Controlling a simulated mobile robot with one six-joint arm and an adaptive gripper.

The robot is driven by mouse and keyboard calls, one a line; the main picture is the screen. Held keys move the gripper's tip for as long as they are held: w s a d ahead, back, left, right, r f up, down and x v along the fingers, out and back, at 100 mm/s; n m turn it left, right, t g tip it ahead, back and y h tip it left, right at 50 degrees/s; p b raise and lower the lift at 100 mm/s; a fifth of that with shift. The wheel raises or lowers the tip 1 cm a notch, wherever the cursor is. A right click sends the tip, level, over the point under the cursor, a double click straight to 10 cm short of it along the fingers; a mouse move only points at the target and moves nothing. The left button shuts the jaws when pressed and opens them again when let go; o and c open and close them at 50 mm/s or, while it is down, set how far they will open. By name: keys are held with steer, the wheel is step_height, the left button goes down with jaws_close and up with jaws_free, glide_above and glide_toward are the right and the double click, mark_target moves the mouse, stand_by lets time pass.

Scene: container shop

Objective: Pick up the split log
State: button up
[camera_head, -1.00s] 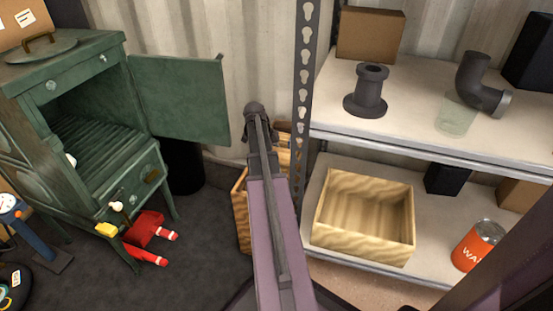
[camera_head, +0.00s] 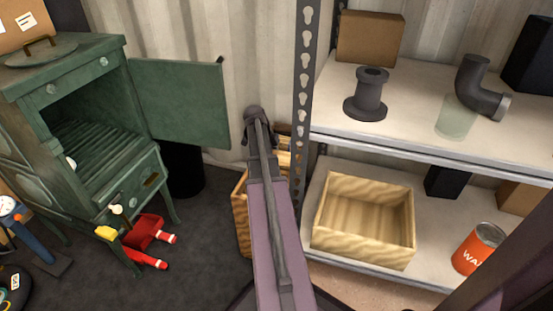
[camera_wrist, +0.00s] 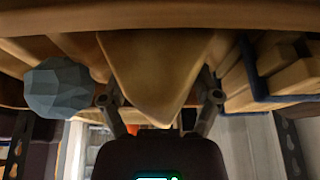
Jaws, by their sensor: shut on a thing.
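The split log (camera_wrist: 155,70) is a tan wooden wedge with a pointed end, in the upper middle of the wrist view. My gripper (camera_wrist: 160,98) has a finger on each side of it and is shut on it. In the head view my arm hides the log and the fingers. There my arm reaches into or over a wooden box (camera_head: 241,215) on the floor; I cannot tell how high the log is held.
A grey-blue faceted lump (camera_wrist: 60,88) and wooden pieces in a blue band (camera_wrist: 250,85) flank my gripper. A metal shelf (camera_head: 345,258) with a wooden crate (camera_head: 365,187) stands right. A green stove (camera_head: 150,190) with its door (camera_head: 180,103) open stands left.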

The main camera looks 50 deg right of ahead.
mark_target(275, 151)
steer(key=shift+r, duration=0.1)
step_height(275, 151, up, 10)
steer(key=p, duration=1)
